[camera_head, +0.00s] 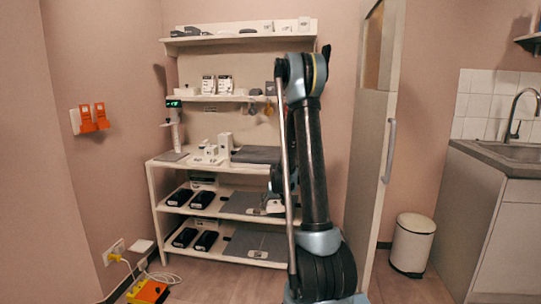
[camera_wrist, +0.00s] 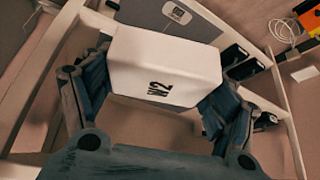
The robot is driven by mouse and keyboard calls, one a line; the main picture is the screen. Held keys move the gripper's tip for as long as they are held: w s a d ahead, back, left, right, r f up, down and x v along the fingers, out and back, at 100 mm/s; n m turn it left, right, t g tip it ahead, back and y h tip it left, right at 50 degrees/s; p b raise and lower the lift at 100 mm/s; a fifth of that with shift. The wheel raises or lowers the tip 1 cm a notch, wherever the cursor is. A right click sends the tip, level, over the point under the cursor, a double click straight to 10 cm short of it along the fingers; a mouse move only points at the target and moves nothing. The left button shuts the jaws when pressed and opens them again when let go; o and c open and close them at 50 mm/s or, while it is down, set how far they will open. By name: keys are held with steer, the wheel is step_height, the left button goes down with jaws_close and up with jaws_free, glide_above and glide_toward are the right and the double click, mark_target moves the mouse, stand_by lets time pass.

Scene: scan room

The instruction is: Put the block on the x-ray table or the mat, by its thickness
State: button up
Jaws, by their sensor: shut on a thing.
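A white block (camera_wrist: 165,62) with rounded edges and dark printed characters on its near face fills the middle of the wrist view. My gripper (camera_wrist: 160,80) is shut on it, with one finger on each side. In the head view, my arm hides most of my gripper; a small white shape (camera_head: 275,206) shows beside the arm, and I cannot tell if it is the block. A dark grey slab (camera_head: 256,155) lies on the shelf unit's worktop, and a thin grey sheet (camera_head: 171,156) lies at its left end. I cannot tell which is the x-ray table or mat.
The white shelf unit (camera_head: 160,222) holds black devices (camera_head: 181,197) and grey panels on its lower shelves. White boxes (camera_head: 208,154) stand on the worktop. A tall door (camera_head: 372,160) stands right of my arm. A bin (camera_head: 412,243) and an orange-yellow floor box (camera_head: 148,292) with cables flank the floor.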

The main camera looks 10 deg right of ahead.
steer(key=shift+w+d, duration=0.15)
steer(key=shift+d, duration=0.05)
